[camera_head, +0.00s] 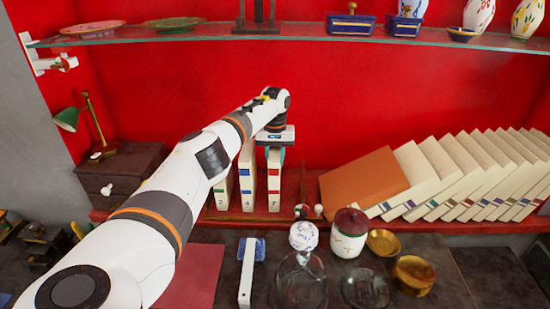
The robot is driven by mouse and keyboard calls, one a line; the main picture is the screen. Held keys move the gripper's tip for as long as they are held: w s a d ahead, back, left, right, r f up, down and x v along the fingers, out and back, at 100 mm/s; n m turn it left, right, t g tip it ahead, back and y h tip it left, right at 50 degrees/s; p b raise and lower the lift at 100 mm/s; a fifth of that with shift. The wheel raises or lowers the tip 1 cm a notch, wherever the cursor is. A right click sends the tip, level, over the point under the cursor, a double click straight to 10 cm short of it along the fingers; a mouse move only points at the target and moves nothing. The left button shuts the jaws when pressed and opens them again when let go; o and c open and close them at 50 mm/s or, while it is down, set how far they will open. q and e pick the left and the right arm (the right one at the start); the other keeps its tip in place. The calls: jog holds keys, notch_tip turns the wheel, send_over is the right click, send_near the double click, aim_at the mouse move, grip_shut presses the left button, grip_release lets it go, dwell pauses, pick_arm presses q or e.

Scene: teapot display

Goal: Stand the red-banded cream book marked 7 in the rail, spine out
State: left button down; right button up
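The cream book with a red band, marked 7 (274,185), stands upright on the shelf, with its banded, numbered spine facing me. It is at the right end of a short row, beside the blue-banded book marked 4 (247,180) and the green-banded book marked 2 (222,192). My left gripper (275,150) is directly above book 7, with its teal fingertips closed around the top of the book. The rail under the books is hard to make out. My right gripper is not in view.
A brown-orange book (362,183) and several cream books lean at right. A glass shelf (300,33) with ornaments is above. In front are a red-lidded jar (349,232), a glass dome (300,280), brass bowls (413,275) and a white-handled item (246,272).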

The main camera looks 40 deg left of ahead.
pick_arm(q)
jog(key=shift+f, duration=0.1)
jog(key=c, duration=1)
grip_release()
jog(key=shift+o, duration=0.2)
notch_tip(320, 180, up, 11)
jog(key=shift+d+f+b, duration=0.1)
jog(key=shift+b, duration=1.1)
jog(key=shift+r, duration=0.7)
jog(key=shift+f, duration=0.15)
